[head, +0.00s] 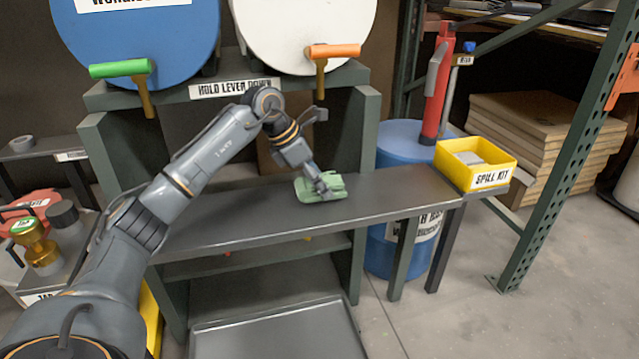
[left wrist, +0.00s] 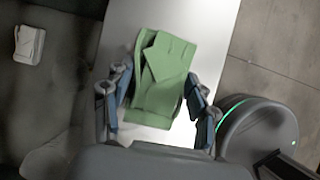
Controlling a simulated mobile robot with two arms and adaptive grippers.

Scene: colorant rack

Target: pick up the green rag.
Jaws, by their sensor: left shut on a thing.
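The green rag (head: 336,183) lies folded on the grey shelf (head: 235,213) below the two drums. My left gripper (head: 323,191) reaches down onto it from above and hides part of it. In the left wrist view the green rag (left wrist: 165,68) sits between the two blue-padded fingers (left wrist: 158,92), which are shut on it. The rag looks to be still at shelf level; any gap beneath it cannot be told. My right gripper is not in view.
Above the shelf are a blue drum (head: 135,40) with a green lever (head: 119,69) and a white drum (head: 300,30) with an orange lever (head: 333,51). A yellow spill kit bin (head: 486,178) stands right of the shelf. A dark tray (head: 278,330) lies below.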

